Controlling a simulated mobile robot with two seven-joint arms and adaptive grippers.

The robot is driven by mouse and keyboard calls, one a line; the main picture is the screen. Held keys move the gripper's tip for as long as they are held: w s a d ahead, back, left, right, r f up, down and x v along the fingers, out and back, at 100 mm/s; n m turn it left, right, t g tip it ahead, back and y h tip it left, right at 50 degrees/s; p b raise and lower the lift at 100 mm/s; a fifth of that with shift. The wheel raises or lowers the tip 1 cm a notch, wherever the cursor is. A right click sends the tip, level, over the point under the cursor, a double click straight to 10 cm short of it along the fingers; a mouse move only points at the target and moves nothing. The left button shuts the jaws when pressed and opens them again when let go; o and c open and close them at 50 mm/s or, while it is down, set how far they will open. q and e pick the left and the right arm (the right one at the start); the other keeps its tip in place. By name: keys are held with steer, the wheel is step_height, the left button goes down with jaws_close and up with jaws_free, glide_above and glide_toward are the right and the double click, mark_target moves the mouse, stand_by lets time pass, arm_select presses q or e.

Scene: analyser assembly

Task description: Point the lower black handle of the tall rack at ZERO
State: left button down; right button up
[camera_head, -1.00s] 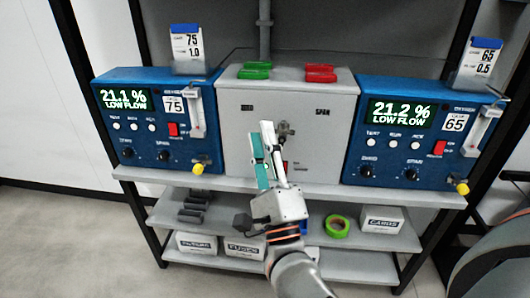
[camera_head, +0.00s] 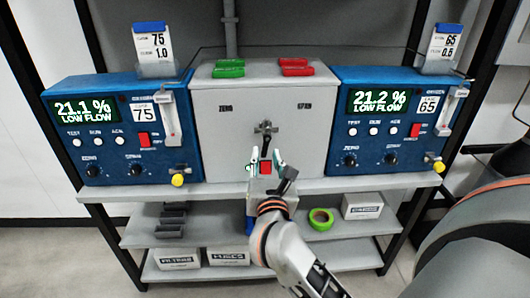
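The grey valve box (camera_head: 225,145) stands at the middle of the rack, marked ZERO (camera_head: 225,108) at its left and SPAN (camera_head: 304,105) at its right. A dark metal valve (camera_head: 265,128) sits on its front between and below these marks. A dark stem runs down from it towards my fingers; which way the black handle points is not clear. My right gripper (camera_head: 265,162) is open just below the valve, its two fingers apart left and right, with a red patch (camera_head: 265,168) showing between them. No grip on a handle is visible. My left gripper is not in view.
Blue analysers flank the box, the left one (camera_head: 65,92) and the right one (camera_head: 385,75). Green (camera_head: 229,68) and red (camera_head: 297,67) pieces lie on top. Below, shelves hold dark bins (camera_head: 172,220), green tape (camera_head: 321,218) and a white carton (camera_head: 362,206).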

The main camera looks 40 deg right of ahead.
mark_target(266, 146)
steer(key=shift+x, duration=1.3)
jaws_close()
steer(key=shift+a, duration=0.1)
